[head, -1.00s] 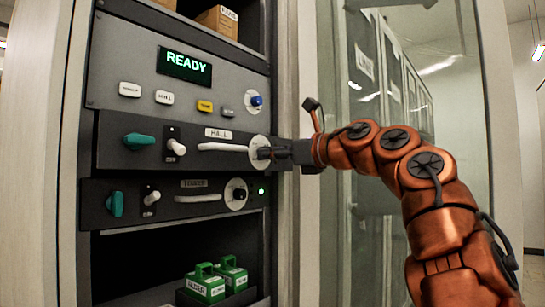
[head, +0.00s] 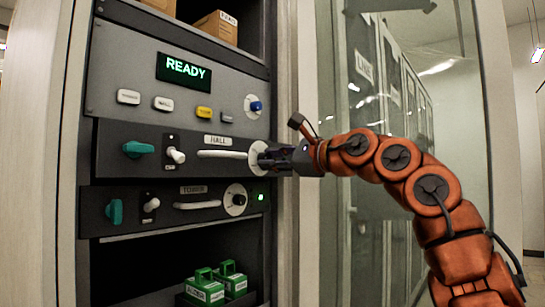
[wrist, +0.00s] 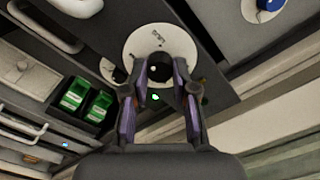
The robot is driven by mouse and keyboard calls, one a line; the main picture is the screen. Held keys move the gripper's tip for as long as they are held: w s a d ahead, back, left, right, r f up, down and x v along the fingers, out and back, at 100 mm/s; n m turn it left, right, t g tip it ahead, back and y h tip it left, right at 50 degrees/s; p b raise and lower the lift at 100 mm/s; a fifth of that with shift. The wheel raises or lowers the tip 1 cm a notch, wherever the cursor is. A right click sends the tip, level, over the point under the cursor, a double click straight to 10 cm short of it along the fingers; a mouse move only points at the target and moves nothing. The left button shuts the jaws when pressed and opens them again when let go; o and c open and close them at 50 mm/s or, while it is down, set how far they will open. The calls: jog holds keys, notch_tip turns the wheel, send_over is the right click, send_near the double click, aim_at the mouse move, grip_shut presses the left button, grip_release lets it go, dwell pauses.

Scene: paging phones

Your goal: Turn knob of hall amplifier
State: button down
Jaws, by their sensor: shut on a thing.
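The hall amplifier (head: 112,160) is the dark rack unit labelled HALL, with a teal knob at left, a white toggle switch, a white handle and a white dial plate (head: 257,147) at right. In the wrist view the plate (wrist: 140,42) surrounds a black knob (wrist: 160,68). My gripper (head: 268,158) reaches in from the right. In the wrist view my gripper (wrist: 160,78) has a finger on each side of the black knob and is shut on it. The fingers hide part of the knob.
The tower unit (head: 92,212) sits just below, with its own dial and a green light. Above is a panel with a READY display (head: 184,70), buttons and a blue knob (head: 256,106). Green boxes (head: 205,287) stand on the lower shelf. A glass door (head: 345,240) is at right.

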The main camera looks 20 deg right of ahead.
jog(key=n+p, duration=0.1)
jog(key=n, duration=0.3)
jog(key=shift+r+n, duration=0.1)
jog(key=shift+n, duration=0.2)
jog(key=shift+n+p, duration=0.4)
jog(key=shift+n, duration=1.5)
jog(key=c, duration=0.9)
grip_release()
jog(key=shift+s+d, duration=0.1)
jog(key=v, duration=1.1)
jog(key=shift+s+d, duration=0.25)
jog(key=shift+s, duration=0.05)
